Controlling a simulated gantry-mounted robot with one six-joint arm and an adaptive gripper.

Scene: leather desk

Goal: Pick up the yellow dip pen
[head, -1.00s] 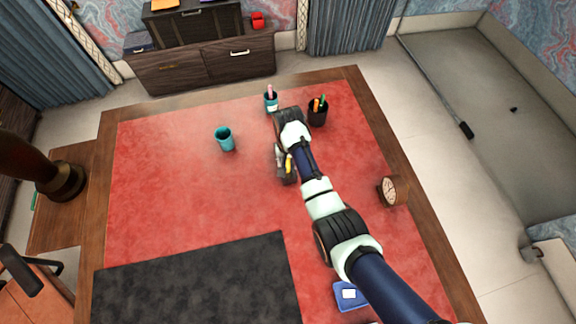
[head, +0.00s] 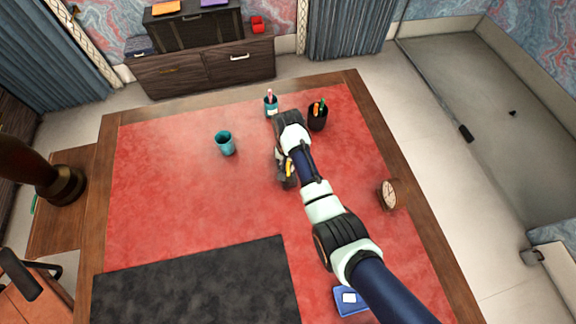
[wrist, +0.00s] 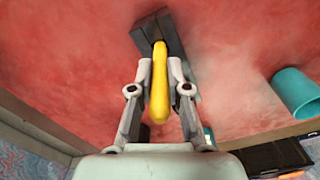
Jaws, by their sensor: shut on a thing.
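The yellow dip pen (wrist: 159,85) lies between the two fingers of my gripper (wrist: 158,75) in the wrist view, and the fingers are shut on it. Its far end meets a dark grey block-like holder (wrist: 150,27) on the red desk top; I cannot tell whether the pen is still seated in it. In the head view a bit of the yellow pen (head: 289,168) shows beside my gripper (head: 284,172), and the arm hides much of the area.
A teal cup (head: 225,143) stands to the left, also in the wrist view (wrist: 297,92). Behind stand a teal cup with a pink item (head: 271,106) and a black pen cup (head: 317,118). A round clock (head: 388,194) stands at right. The red desk's left side is clear.

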